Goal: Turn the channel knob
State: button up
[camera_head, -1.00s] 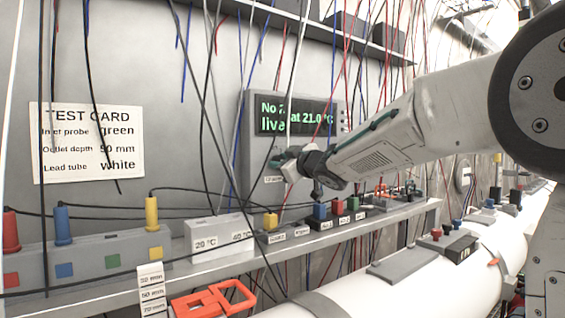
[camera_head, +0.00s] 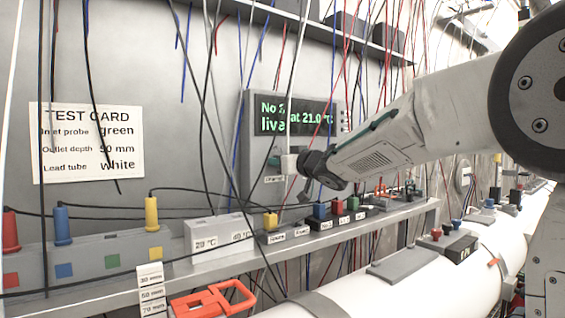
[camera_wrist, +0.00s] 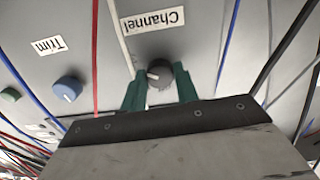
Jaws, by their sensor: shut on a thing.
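A pale mark on the knob points to the left there. My gripper (camera_wrist: 160,84) has its two green fingers on either side of the knob, shut on it. In the head view my gripper (camera_head: 290,163) is at the lower front of the grey display unit (camera_head: 246,150). Its screen (camera_head: 298,117) reads "live" and "at 21.0" in green, partly crossed by cables. The knob is hidden there.
A blue knob (camera_wrist: 67,89) labelled "Trim" (camera_wrist: 48,46) is beside the channel knob. Several thin cables hang across the panel close to my fingers. Below is a rail with coloured plugs and a grey box (camera_head: 215,236), above a white pipe (camera_head: 350,292).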

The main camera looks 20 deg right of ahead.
jog(key=shift+f, duration=0.15)
jog(key=o, duration=1)
jog(key=v, duration=0.7)
jog(key=shift+s+d, duration=0.15)
jog(key=shift+s, duration=0.2)
